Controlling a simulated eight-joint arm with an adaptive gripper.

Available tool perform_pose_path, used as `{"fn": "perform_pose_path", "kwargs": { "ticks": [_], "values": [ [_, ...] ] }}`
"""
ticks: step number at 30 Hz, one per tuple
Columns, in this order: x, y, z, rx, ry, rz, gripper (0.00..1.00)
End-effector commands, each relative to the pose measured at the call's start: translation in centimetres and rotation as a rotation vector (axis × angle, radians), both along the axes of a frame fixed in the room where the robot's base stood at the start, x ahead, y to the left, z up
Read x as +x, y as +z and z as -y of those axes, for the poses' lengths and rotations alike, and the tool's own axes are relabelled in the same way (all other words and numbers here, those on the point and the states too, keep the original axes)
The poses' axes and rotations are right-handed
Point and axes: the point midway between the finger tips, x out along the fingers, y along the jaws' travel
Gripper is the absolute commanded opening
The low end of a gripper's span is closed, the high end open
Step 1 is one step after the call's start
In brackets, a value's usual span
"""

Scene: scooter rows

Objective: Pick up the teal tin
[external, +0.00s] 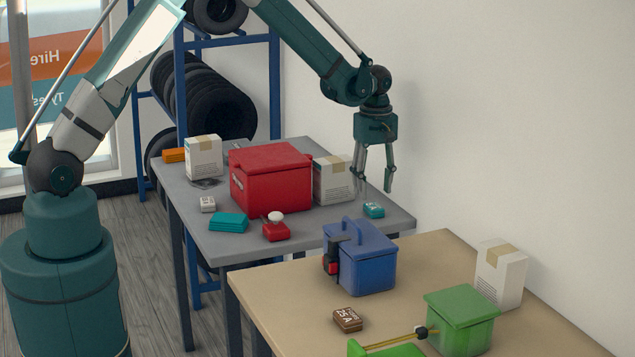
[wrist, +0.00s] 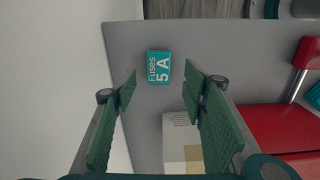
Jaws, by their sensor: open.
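The teal tin (external: 373,210) lies flat on the grey table near its right corner. In the wrist view the tin (wrist: 158,68) shows its label, "Fuses 5 A", and sits just past the fingertips, roughly centred between them. My gripper (external: 377,190) is open and empty, pointing down above the tin. In the wrist view its two green fingers (wrist: 160,84) are spread wider than the tin. The tin appears clear of the fingers.
A white carton (external: 334,181) stands close left of the tin, beside a red toolbox (external: 271,182). A flat teal item (external: 229,222) and a red object (external: 276,231) lie further left. A blue box (external: 365,262) stands on the tan table in front. A wall is behind.

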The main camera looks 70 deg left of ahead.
Motion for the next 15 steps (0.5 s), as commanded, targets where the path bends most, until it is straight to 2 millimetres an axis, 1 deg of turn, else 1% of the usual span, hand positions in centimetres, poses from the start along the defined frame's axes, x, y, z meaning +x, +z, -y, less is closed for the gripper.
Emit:
{"fn": "perform_pose_path", "kwargs": {
  "ticks": [10, 15],
  "values": [
    [0.01, -0.14, -0.01, 0.000, 0.000, 0.000, 0.43],
    [0.11, -0.99, -0.03, 0.000, 0.000, 0.000, 0.43]
  ]
}}
